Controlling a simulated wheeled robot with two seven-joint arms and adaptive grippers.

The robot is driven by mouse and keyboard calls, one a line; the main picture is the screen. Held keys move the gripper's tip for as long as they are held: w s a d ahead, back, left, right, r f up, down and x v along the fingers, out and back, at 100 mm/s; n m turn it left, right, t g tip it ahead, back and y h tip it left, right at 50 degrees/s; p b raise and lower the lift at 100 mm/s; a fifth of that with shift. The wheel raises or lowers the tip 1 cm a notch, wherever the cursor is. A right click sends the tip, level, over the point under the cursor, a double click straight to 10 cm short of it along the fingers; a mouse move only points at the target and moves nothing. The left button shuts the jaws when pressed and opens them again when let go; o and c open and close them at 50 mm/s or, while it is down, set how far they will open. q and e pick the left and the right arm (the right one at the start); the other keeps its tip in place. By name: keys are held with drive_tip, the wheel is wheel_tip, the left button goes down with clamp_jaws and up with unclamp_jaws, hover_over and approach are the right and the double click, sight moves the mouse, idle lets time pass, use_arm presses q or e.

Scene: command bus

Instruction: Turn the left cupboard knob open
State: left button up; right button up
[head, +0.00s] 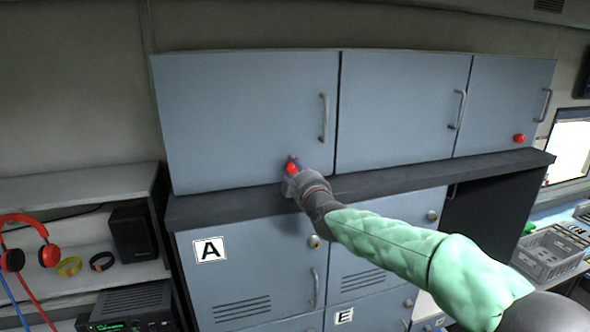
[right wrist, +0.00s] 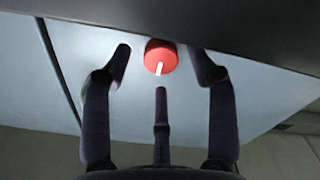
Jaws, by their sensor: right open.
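The left cupboard door (head: 240,115) is shut, grey-blue, with a bar handle on its right side. Its red knob (head: 291,169) sits low on the door, partly hidden by my right gripper (head: 292,165). In the right wrist view the red knob (right wrist: 160,56) shows a white mark on its face. My right gripper's dark fingers (right wrist: 161,75) are open on both sides of the knob, with a third finger below it in the picture. They do not visibly touch the knob. My left gripper is not in view.
A dark ledge (head: 230,205) runs under the upper cupboards. A second red knob (head: 519,138) is on the far right door. Lower cupboards stand below, one labelled A (head: 210,249). Shelves with red headphones (head: 28,240) are at the left, a grey crate (head: 550,252) at the right.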

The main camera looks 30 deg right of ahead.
drive_tip(key=shift+x, duration=1.15)
drive_tip(key=shift+s+f, duration=0.1)
drive_tip(key=shift+a, duration=0.1)
drive_tip(key=c, duration=1.1)
drive_tip(key=shift+c, duration=0.2)
